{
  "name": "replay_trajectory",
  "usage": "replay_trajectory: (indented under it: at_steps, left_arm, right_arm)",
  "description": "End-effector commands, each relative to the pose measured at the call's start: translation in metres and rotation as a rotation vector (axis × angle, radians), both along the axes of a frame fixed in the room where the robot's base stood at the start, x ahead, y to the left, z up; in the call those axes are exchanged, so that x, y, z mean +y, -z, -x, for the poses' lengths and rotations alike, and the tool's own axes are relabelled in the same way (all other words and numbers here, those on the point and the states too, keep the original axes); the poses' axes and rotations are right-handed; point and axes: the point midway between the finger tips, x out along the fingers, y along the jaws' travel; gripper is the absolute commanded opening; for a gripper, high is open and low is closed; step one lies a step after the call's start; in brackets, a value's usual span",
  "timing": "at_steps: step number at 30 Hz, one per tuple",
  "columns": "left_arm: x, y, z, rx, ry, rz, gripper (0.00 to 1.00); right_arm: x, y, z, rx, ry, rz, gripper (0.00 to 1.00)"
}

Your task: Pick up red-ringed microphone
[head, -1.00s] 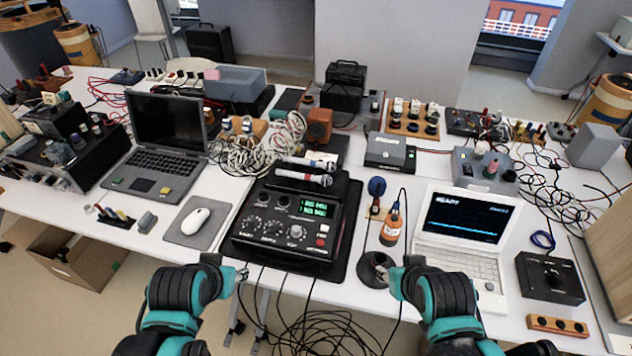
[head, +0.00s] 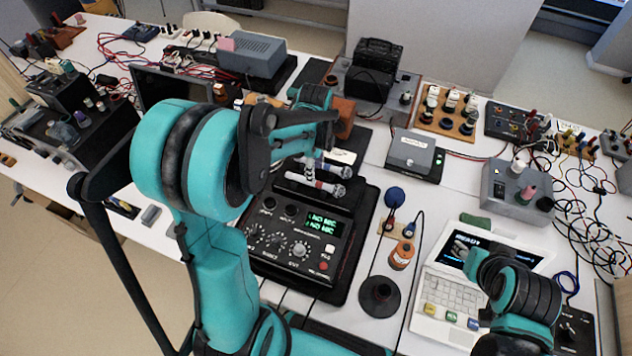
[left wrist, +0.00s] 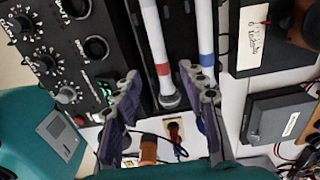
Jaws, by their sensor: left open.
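The red-ringed microphone (head: 314,184) lies on a black stand behind the mixer box, its grille to the right. In the left wrist view the red-ringed microphone (left wrist: 152,38) has a white body and a red band above its dark grille. A blue-ringed microphone (left wrist: 206,32) lies parallel beside it; it also shows in the head view (head: 327,167). My left gripper (left wrist: 162,78) is open and empty, its fingers either side of the red-ringed microphone's grille end in that view; contact does not show. My right gripper (head: 476,240) is over the white laptop; its jaws are unclear.
The mixer box (head: 292,245) with knobs and a green display stands just in front of the microphones. A grey box (head: 415,153) is to their right. A dark round base (head: 380,295) and an orange bottle-like item (head: 401,256) stand right of the mixer. Cables crowd the right side.

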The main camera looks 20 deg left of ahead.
Motion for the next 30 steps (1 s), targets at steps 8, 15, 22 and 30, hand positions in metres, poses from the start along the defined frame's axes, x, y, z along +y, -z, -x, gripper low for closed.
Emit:
replay_trajectory:
  at_steps: [8, 15, 22, 30]
  left_arm:
    - [-0.001, 0.033, -0.001, -0.002, -0.001, 0.0, 0.42]
    - [-0.002, 0.065, -0.002, -0.003, -0.002, 0.0, 0.42]
    - [-0.002, 0.064, -0.002, -0.003, -0.003, 0.0, 0.39]
    - [-0.002, 0.064, -0.002, -0.003, -0.003, 0.0, 0.0]
  right_arm:
    - [0.0, 0.018, 0.0, 0.0, 0.0, 0.0, 0.4]
    - [0.0, 0.034, 0.0, 0.0, 0.0, 0.0, 0.4]
    - [0.0, 0.032, 0.0, 0.0, 0.0, 0.0, 0.4]
    - [0.0, 0.032, 0.0, 0.0, 0.0, 0.0, 0.4]
